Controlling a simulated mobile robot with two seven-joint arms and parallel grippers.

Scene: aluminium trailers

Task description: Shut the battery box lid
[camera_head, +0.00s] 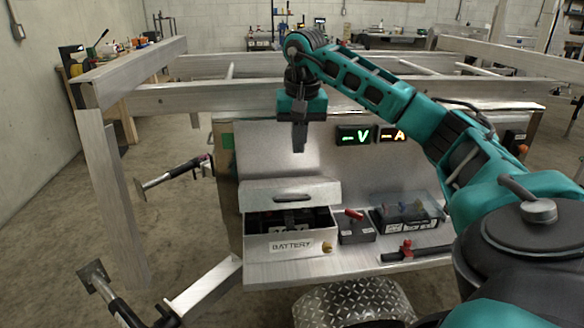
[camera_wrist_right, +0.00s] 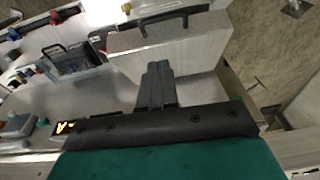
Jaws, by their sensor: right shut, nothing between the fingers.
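The silver battery box (camera_head: 255,246), labelled BATTERY, stands at the left of the metal shelf. Its lid (camera_head: 265,194), with a dark handle (camera_head: 293,197), is raised, and a dark gap shows the contents beneath it. In the right wrist view the lid (camera_wrist_right: 190,52) and its handle (camera_wrist_right: 160,18) lie beyond the fingertips. My right gripper (camera_head: 299,148) is shut and empty, pointing down above and behind the lid; its fingers also show in the right wrist view (camera_wrist_right: 157,70). No contact with the lid is visible. My left gripper is not in view.
Right of the box stand a small dark box with a red lever (camera_head: 355,228) and a clear-covered case (camera_head: 408,214). Lit V and A meters (camera_head: 353,136) are on the back panel. A brass knob (camera_head: 327,247) is on the box front. Trailer beams (camera_head: 220,97) frame the area.

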